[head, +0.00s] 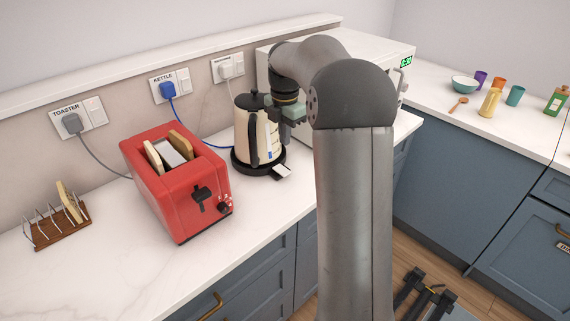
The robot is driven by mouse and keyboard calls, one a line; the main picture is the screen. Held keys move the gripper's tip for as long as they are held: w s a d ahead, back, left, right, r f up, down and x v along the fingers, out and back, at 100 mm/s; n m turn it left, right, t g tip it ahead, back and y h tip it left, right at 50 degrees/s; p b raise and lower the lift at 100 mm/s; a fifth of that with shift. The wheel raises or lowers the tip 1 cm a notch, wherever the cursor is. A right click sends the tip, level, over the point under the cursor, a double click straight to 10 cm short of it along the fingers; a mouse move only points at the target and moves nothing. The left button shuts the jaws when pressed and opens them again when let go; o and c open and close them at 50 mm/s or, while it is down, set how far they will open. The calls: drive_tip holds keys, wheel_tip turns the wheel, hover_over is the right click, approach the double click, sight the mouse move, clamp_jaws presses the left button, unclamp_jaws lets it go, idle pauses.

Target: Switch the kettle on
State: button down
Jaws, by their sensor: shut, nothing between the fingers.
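The cream kettle (267,136) with black lid and handle stands upright on its round black base (240,164) on the counter. A pale switch tab (282,172) sticks out at the base's front right. Whether it is up or down is too small to tell. Behind, a wall socket labelled KETTLE (163,79) holds a blue plug (168,89) and has a rocker switch (183,79); a blue cable runs to the kettle. My gripper (292,126) is shut and empty at the kettle's right side, above the tab. Its fingertips are partly hidden, so contact with the kettle is unclear.
A red toaster (185,200) with bread stands left of the kettle, its grey plug (72,123) in the TOASTER socket. A toast rack (60,230) is farther left. A white microwave (385,48) is behind my arm. Front counter is clear.

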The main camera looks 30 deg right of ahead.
sight(285, 172)
wheel_tip(285, 172, down, 10)
drive_tip(key=shift+f+p, duration=0.2)
drive_tip(key=shift+p, duration=0.4)
